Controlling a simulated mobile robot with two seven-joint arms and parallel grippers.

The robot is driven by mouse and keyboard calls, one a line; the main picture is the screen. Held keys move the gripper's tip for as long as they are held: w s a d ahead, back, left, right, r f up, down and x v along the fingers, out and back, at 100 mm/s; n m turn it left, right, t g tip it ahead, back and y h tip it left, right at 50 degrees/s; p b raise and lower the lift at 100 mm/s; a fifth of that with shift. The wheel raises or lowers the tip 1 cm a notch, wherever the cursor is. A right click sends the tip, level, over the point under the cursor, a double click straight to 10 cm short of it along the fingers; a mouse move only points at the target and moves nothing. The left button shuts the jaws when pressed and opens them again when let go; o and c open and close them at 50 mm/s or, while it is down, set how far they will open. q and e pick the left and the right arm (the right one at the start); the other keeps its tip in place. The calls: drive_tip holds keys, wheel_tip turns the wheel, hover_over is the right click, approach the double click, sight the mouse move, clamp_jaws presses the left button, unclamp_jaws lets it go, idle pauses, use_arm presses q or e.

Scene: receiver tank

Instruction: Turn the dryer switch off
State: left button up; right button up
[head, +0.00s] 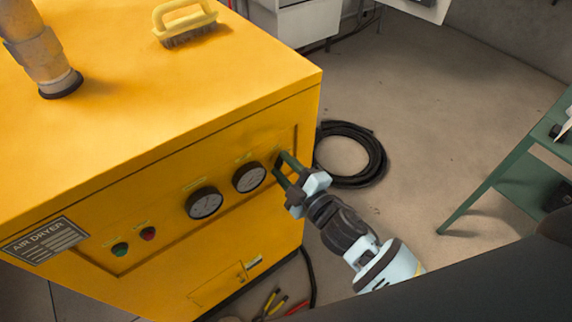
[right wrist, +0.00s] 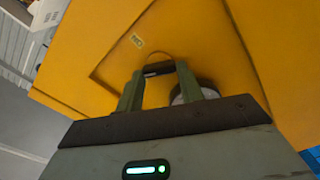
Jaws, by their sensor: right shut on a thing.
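The yellow air dryer (head: 160,130) fills the left of the head view. Its front panel carries two gauges, a green button and a red button. My right gripper (head: 281,163) is at the right end of this panel, beside the right gauge. In the right wrist view its green fingers (right wrist: 158,72) are shut on a small dark part, the dryer switch (right wrist: 158,69), below a small label. The fingers hide much of the switch, and I cannot tell its setting. My left gripper is not in view.
The two gauges (head: 204,203) sit left of the gripper. A brush (head: 184,22) and a pipe (head: 45,60) are on the dryer's top. A coiled black hose (head: 372,160) lies on the floor, and a green table (head: 510,165) stands at right.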

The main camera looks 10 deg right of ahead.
drive_tip(key=n, duration=0.2)
drive_tip(key=shift+n, duration=0.4)
drive_tip(key=shift+f+n+p, duration=0.1)
drive_tip(key=shift+n+p, duration=0.35)
drive_tip(key=shift+n, duration=1.05)
drive_tip(key=o, duration=0.7)
drive_tip(key=v, duration=0.7)
drive_tip(key=shift+s+d+b, duration=0.15)
drive_tip(key=shift+s+b, duration=0.2)
